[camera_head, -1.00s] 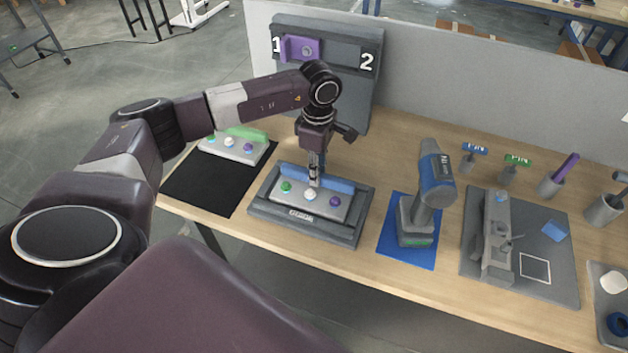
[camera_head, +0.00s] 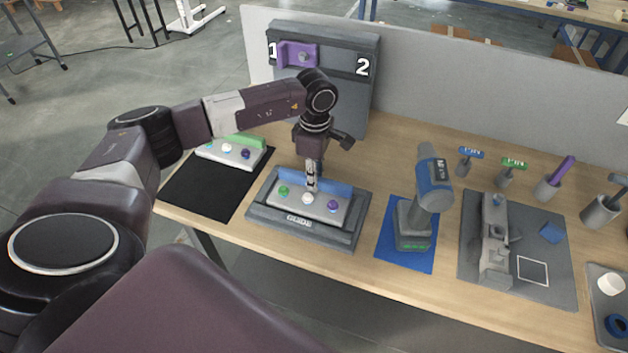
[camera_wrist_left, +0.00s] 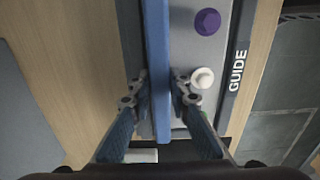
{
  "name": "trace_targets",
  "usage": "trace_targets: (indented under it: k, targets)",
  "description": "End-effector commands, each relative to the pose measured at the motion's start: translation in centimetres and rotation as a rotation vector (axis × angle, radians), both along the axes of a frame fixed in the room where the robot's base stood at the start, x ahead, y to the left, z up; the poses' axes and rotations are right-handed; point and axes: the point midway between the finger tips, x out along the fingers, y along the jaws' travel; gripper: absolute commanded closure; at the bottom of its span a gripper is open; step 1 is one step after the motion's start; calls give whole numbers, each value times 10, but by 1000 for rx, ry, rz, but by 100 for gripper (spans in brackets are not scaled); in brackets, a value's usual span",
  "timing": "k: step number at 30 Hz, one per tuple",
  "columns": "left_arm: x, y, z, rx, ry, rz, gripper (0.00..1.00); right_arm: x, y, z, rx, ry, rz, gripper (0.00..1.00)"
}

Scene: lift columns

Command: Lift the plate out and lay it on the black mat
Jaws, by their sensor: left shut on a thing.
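The plate (camera_head: 322,208) is light grey with a green, a white and a purple knob and an upright blue rib (camera_head: 338,190) along its back. It is at the dark grey guide frame (camera_head: 340,238), and I cannot tell whether it is seated or slightly raised. My left gripper (camera_head: 311,187) points down, its fingers shut on the blue rib. The left wrist view shows the rib (camera_wrist_left: 160,60) between the fingertips (camera_wrist_left: 160,90). The black mat (camera_head: 200,190) lies to the left. A similar plate with a green rib (camera_head: 230,152) stands on its far part. My right gripper is out of view.
A dark upright board (camera_head: 350,85) marked 1 and 2, with a purple part (camera_head: 298,53), stands behind the guide frame. A drill (camera_head: 416,218) stands on a blue mat to the right. The black mat's near part is bare.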

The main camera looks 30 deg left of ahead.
Motion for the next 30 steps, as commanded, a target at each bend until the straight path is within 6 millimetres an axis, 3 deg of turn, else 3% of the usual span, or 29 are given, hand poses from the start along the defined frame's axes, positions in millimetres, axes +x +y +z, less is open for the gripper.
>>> trace_targets:
  k: [8, 21, 25, 30]
  targets:
    - [3, 0, 38, -1, -12, 1, 100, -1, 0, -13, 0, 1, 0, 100]
    - [2, 0, 156, -1, -9, 0, 100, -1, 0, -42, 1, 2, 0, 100]
    - [1, 0, 180, 0, -7, 1, 100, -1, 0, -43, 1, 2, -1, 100]
    - [1, 0, 194, -1, -4, 0, 100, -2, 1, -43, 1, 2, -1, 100]
